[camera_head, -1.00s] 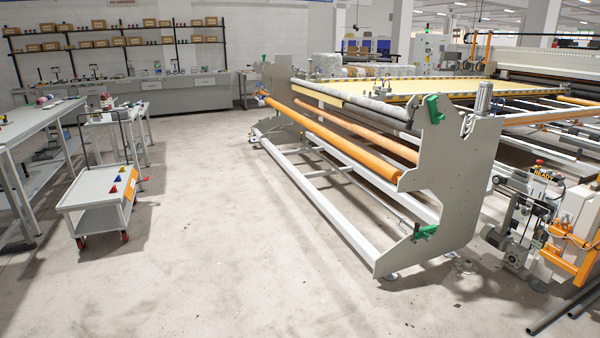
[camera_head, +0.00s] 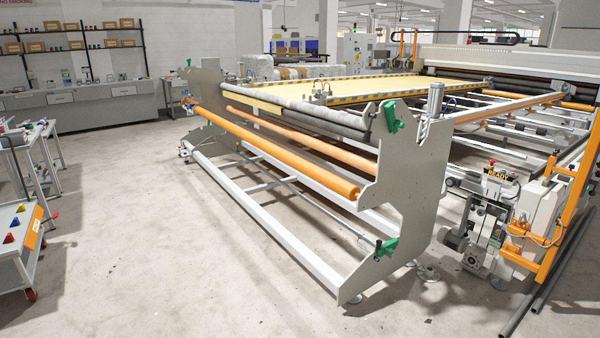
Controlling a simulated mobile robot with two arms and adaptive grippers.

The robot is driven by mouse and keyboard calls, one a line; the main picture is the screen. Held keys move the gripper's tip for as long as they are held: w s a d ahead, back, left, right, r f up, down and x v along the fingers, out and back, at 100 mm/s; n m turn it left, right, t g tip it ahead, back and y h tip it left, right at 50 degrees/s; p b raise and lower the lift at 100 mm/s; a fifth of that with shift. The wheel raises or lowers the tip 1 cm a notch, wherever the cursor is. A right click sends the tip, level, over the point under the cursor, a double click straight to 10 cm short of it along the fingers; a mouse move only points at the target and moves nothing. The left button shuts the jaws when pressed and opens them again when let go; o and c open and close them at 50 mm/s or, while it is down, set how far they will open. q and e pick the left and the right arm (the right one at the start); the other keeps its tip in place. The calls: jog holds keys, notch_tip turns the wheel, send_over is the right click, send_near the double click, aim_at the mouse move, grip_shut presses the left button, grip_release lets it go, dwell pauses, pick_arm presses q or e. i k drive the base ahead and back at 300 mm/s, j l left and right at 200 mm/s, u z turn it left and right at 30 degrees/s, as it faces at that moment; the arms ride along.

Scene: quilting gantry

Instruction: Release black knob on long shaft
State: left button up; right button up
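A long orange shaft (camera_head: 275,150) runs along the near side of the quilting gantry frame, between a far grey end plate and the near grey end plate (camera_head: 412,170). A second, thinner orange shaft (camera_head: 300,137) lies behind it. A grey padded roller (camera_head: 310,108) sits above them. At the far end of the near orange shaft is a small fitting (camera_head: 187,103), too small to make out. I cannot clearly pick out a black knob. Neither of my grippers shows in this view.
Green handles (camera_head: 391,115) and (camera_head: 387,247) stick out from the near end plate. A white cart (camera_head: 18,245) stands at the left edge. A machine unit with orange bars (camera_head: 535,220) stands at the right. The concrete floor (camera_head: 190,270) in front is clear.

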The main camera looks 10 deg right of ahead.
aim_at(379, 242)
jog(key=i+j+z, duration=0.15)
jog(key=i+z, duration=0.2)
jog(key=i+j+z, duration=0.25)
jog(key=z, duration=0.15)
jog(key=i+j+z, duration=0.35)
jog(key=i+l, duration=0.4)
jog(key=i+l+z, duration=0.1)
jog(key=i+l, duration=0.3)
jog(key=i, duration=0.25)
jog(key=i+l+z, duration=0.1)
jog(key=i+l, duration=0.65)
jog(key=i, duration=0.3)
